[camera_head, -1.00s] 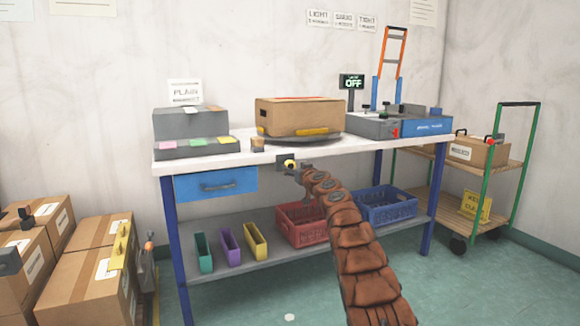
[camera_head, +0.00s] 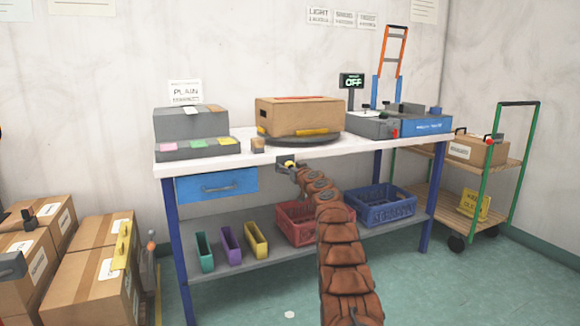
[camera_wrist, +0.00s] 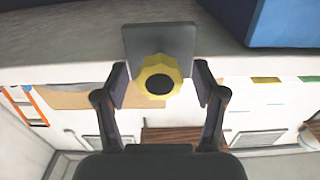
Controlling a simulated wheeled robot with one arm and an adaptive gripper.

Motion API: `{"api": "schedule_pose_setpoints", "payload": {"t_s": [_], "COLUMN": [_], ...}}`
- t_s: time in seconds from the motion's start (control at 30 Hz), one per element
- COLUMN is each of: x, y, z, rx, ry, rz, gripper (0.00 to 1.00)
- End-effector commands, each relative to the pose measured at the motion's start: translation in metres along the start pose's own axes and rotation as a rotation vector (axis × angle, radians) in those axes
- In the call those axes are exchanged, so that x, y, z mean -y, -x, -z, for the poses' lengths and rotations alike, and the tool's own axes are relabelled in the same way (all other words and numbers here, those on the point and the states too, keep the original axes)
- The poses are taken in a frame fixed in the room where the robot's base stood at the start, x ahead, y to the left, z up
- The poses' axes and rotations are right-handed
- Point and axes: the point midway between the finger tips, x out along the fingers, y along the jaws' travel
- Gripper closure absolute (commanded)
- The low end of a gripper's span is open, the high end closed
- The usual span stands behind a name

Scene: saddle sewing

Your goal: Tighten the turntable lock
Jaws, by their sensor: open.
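The turntable lock is a yellow faceted knob (camera_wrist: 158,70) with a dark centre, on a grey plate (camera_wrist: 165,40) at the bench's front edge. In the head view a little of the knob (camera_head: 290,163) shows past my gripper (camera_head: 289,168). In the wrist view my gripper (camera_wrist: 160,82) is open, with one finger on each side of the knob. Small gaps seem to show between fingers and knob. The dark round turntable (camera_head: 300,141) sits on the bench above, with a cardboard carton (camera_head: 298,117) on it.
A blue drawer (camera_head: 217,186) hangs left of the knob. Red (camera_head: 297,222) and blue (camera_head: 380,207) crates stand on the lower shelf.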

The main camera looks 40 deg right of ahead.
Motion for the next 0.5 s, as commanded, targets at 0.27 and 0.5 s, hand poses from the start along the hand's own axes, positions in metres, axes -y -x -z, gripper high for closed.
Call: {"api": "schedule_pose_setpoints", "payload": {"t_s": [0.27, 0.5], "x": [-0.0004, -0.0005], "y": [-0.0019, -0.0018], "z": [-0.0016, -0.0018], "rx": [0.002, 0.002], "ry": [0.001, 0.001], "rz": [-0.001, -0.001], "gripper": [0.3, 0.38]}}
